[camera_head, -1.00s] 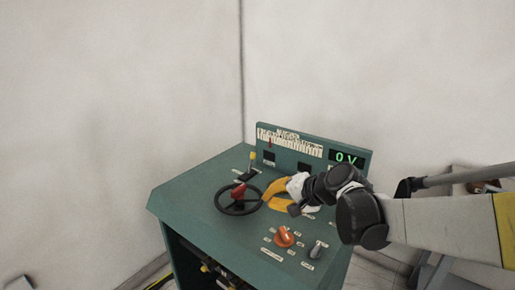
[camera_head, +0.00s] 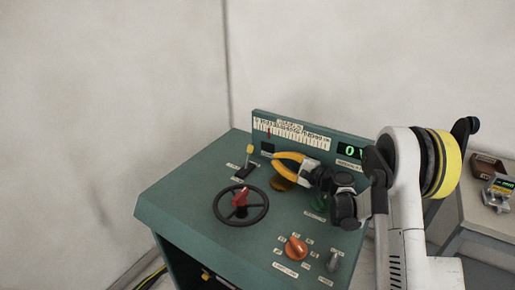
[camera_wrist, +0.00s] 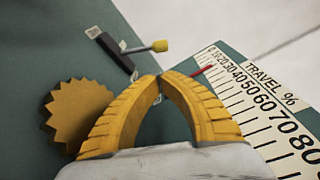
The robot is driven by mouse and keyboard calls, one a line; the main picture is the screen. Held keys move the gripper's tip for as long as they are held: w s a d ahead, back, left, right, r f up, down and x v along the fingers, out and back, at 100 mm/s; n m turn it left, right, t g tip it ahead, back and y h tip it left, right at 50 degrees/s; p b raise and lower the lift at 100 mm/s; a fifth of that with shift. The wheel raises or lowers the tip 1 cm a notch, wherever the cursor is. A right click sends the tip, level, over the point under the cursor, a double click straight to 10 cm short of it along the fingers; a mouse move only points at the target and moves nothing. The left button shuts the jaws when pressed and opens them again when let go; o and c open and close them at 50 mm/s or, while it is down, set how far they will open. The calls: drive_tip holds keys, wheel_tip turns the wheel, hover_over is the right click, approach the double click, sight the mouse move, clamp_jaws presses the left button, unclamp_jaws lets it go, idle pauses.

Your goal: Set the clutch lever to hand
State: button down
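The clutch lever, a thin lever with a yellow knob (camera_head: 249,149), stands at the back left of the green console top. In the wrist view its yellow knob (camera_wrist: 160,46) and metal shaft rise from a black slot, just beyond my fingertips. My gripper (camera_head: 277,160) has yellow ribbed fingers and is over the back of the console, to the right of the lever and apart from it. In the wrist view the fingertips (camera_wrist: 160,77) meet or nearly meet, with nothing seen between them. The lever's position labels are too small to read.
A black handwheel (camera_head: 240,205) with a red handle is in front of the lever. An orange knob (camera_head: 296,248) and a grey knob (camera_head: 334,261) sit at the front right. A yellow toothed disc (camera_wrist: 78,115) lies below my fingers. The travel scale panel (camera_head: 290,133) rises behind.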

drive_tip(key=shift+a, duration=0.1)
drive_tip(key=b+x, duration=0.2)
drive_tip(key=x, duration=0.8)
drive_tip(key=shift+b, duration=0.3)
drive_tip(key=shift+s+a+r+n, duration=0.15)
drive_tip(key=shift+s+r+n, duration=0.25)
drive_tip(key=shift+n, duration=0.3)
drive_tip(key=shift+s+a+r+n+t+b, duration=0.35)
drive_tip(key=shift+s+n+b, duration=0.15)
drive_tip(key=shift+n, duration=0.5)
drive_tip(key=s+n, duration=0.1)
drive_tip(key=s+a+n, duration=0.1)
drive_tip(key=n, duration=0.1)
drive_tip(key=shift+a+r+y+b, duration=0.15)
drive_tip(key=shift+r+y+b, duration=0.25)
drive_tip(key=shift+s+a+n, duration=0.1)
drive_tip(key=shift+s+n, duration=0.1)
drive_tip(key=shift+n, duration=0.2)
drive_tip(key=shift+s+a+r, duration=0.15)
drive_tip(key=shift+s+a, duration=0.35)
drive_tip(key=shift+s, duration=0.2)
